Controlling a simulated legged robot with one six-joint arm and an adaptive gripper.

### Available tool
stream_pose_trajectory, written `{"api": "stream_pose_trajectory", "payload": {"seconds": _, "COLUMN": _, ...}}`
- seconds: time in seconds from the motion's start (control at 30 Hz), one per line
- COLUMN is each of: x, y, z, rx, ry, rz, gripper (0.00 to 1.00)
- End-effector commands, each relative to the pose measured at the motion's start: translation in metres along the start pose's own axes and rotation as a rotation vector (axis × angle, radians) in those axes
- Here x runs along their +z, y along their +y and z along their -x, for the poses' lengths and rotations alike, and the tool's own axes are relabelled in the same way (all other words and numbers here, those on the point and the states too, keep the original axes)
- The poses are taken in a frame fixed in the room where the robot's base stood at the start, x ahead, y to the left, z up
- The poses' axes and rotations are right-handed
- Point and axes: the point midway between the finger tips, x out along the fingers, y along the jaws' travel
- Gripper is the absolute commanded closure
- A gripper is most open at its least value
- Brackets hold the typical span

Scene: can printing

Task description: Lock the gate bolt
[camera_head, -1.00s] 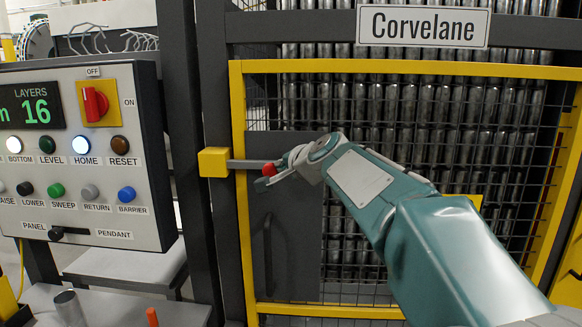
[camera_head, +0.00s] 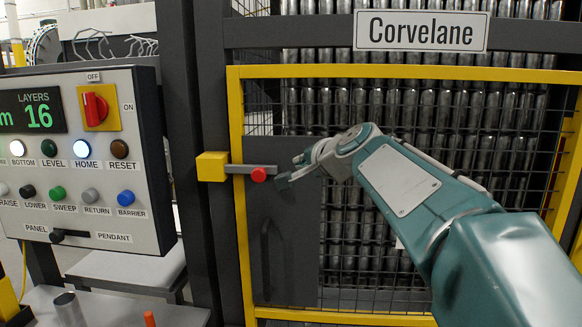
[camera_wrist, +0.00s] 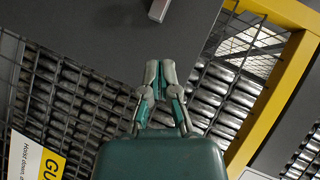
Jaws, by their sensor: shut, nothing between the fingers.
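The gate bolt is a grey bar (camera_head: 240,169) with a red knob (camera_head: 258,174), lying level across the gate's left yellow post. Its left end meets the yellow block (camera_head: 212,166) on the dark frame post; how far it enters cannot be seen. My gripper (camera_head: 283,182) is just right of the red knob, apart from it, in front of the dark gate panel (camera_head: 290,230). In the wrist view my gripper (camera_wrist: 160,68) is shut and empty. A grey bar end (camera_wrist: 158,10), likely the bolt's, shows at the top edge there; the knob is out of that view.
The yellow-edged mesh gate (camera_head: 400,73) stands before stacked cans. A control panel (camera_head: 80,160) with buttons is on the left, next to a dark upright post (camera_head: 190,120). A dark handle (camera_head: 266,250) is on the gate panel below the bolt.

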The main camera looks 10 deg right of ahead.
Motion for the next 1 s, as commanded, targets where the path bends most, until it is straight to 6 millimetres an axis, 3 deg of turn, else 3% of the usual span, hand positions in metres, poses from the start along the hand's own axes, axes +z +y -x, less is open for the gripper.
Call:
{"api": "stream_pose_trajectory", "payload": {"seconds": 0.3, "x": 0.0, "y": -0.001, "z": 0.054, "rx": -0.002, "ry": 0.002, "rz": 0.001, "gripper": 1.0}}
{"api": "stream_pose_trajectory", "payload": {"seconds": 0.47, "x": -0.003, "y": 0.001, "z": 0.064, "rx": -0.002, "ry": 0.001, "rz": -0.002, "gripper": 1.0}}
{"api": "stream_pose_trajectory", "payload": {"seconds": 0.77, "x": 0.001, "y": 0.0, "z": 0.063, "rx": 0.0, "ry": -0.001, "rz": 0.003, "gripper": 1.0}}
{"api": "stream_pose_trajectory", "payload": {"seconds": 0.87, "x": 0.014, "y": 0.009, "z": 0.068, "rx": 0.03, "ry": -0.018, "rz": 0.043, "gripper": 1.0}}
{"api": "stream_pose_trajectory", "payload": {"seconds": 1.0, "x": 0.06, "y": 0.056, "z": 0.089, "rx": 0.154, "ry": -0.094, "rz": 0.213, "gripper": 1.0}}
